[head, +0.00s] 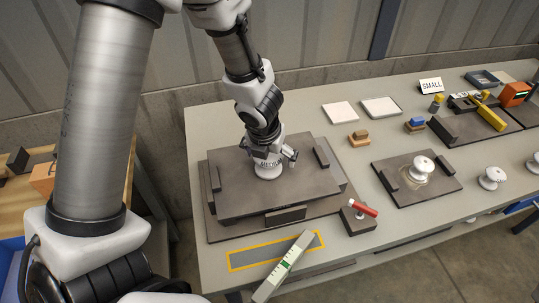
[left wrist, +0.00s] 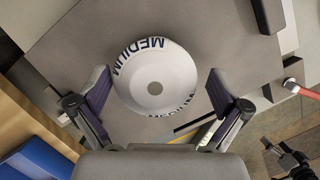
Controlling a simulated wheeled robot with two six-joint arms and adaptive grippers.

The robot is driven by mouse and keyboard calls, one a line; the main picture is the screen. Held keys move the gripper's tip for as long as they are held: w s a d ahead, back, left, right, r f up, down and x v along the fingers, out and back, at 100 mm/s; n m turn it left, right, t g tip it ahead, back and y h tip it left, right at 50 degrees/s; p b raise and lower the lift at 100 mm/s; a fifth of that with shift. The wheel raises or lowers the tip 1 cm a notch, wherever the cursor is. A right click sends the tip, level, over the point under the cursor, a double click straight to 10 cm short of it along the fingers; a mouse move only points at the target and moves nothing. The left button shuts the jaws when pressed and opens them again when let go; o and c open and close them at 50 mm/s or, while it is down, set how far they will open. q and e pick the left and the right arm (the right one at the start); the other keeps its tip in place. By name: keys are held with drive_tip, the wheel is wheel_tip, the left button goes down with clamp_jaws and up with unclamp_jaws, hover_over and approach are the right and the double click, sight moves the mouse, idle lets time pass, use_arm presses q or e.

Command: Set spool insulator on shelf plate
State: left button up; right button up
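A white spool insulator (head: 268,169) lettered MEDIUM stands upright on a dark grey raised plate (head: 235,199). In the left wrist view the spool (left wrist: 155,78) shows from above, with a hole in its middle. My left gripper (head: 272,157) is down at the spool from above. Its two padded fingers stand on either side of the spool in the wrist view (left wrist: 159,95), with a gap at each side, so it is open. A dark jointed device at the lower right of the wrist view, perhaps my right gripper (left wrist: 290,160), is too small to read.
Dark blocks edge the plate. A red-handled clamp (head: 362,210) and a pale level-like bar (head: 284,265) lie in front. A smaller dark plate (head: 439,184) with a white spool (head: 422,166) is at right. Another spool (head: 492,178) stands beyond. White tiles (head: 340,113) lie behind.

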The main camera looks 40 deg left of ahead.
use_arm(q)
drive_tip(key=shift+r+p, duration=0.3)
drive_tip(key=shift+r, duration=0.05)
drive_tip(key=p+v, duration=0.8)
drive_tip(key=v, duration=0.3)
drive_tip(key=shift+s+r, duration=0.3)
drive_tip(key=shift+r, duration=0.05)
drive_tip(key=shift+w, duration=0.1)
drive_tip(key=shift+r, duration=0.1)
